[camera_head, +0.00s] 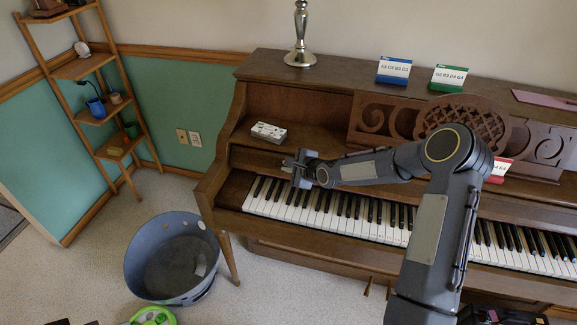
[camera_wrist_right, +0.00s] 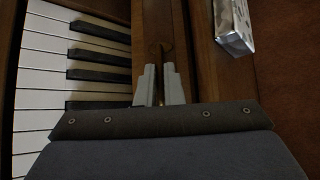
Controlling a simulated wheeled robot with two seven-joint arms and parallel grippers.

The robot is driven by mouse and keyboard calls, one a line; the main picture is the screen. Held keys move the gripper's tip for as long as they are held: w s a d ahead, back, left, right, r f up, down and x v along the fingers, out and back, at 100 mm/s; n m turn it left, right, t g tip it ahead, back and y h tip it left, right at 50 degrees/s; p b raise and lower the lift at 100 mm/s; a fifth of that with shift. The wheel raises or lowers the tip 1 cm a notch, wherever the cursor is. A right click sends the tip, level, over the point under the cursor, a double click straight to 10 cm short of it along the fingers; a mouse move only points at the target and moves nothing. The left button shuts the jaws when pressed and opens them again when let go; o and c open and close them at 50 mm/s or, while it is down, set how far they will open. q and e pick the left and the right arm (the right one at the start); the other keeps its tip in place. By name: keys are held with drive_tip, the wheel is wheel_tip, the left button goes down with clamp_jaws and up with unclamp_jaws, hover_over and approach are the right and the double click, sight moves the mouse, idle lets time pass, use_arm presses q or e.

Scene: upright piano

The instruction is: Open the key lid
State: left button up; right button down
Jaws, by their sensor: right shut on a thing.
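The piano keys (camera_head: 330,207) are uncovered along the keyboard. The brown key lid (camera_head: 247,159) shows as a wooden strip behind the keys, and its strip also shows in the right wrist view (camera_wrist_right: 151,18). My right gripper (camera_head: 291,166) is at the left part of this strip, just behind the keys. In the right wrist view its fingers (camera_wrist_right: 160,76) are close together on a small part of the lid's edge; the gripped part is mostly hidden between them. My right forearm hides part of the lid to the right. My left gripper is not in view.
A small white-and-grey box (camera_head: 269,132) lies on the ledge behind my gripper. A silver candlestick (camera_head: 300,40), a blue card (camera_head: 393,71) and a green card (camera_head: 448,77) stand on the piano top. A blue-grey basket (camera_head: 138,262) stands on the floor left of the piano.

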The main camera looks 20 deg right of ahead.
idle(0.3)
drive_tip(key=c, duration=1.6)
unclamp_jaws()
drive_tip(key=shift+o, duration=0.2)
drive_tip(key=v, duration=0.7)
drive_tip(key=shift+s, duration=0.4)
drive_tip(key=shift+d+r, duration=0.1)
drive_tip(key=shift+r, duration=0.15)
